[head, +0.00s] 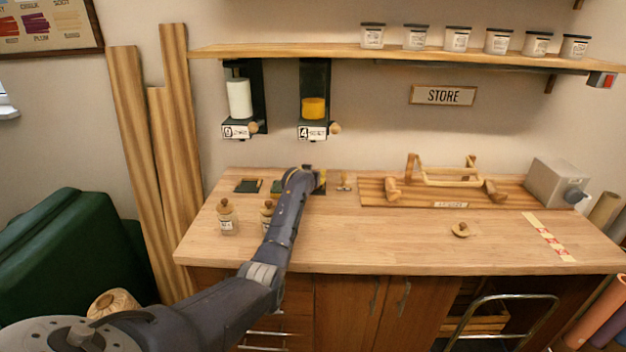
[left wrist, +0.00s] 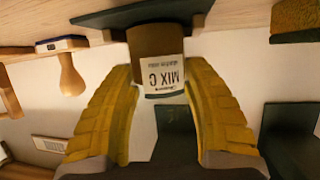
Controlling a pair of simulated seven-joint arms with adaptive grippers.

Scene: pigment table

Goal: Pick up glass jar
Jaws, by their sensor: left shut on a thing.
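The glass jar (left wrist: 157,48) shows in the left wrist view, brown inside, with a white "MIX C" label. It is between the two yellow fingers of my left gripper (left wrist: 163,88), which is shut on it. That view is upside down, and the jar's base is at or very close to a dark pad (left wrist: 105,18) on the bench. I cannot tell whether they touch. In the head view my left gripper (head: 319,182) is at the back of the bench, and my arm hides the jar. My right gripper is not in view.
Two stoppered jars (head: 227,219) (head: 267,214) stand left of my arm on the wooden bench (head: 370,240). Dispensers (head: 314,108) hang on the wall above. A wooden rack (head: 440,178) stands to the right. The bench's front middle is clear.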

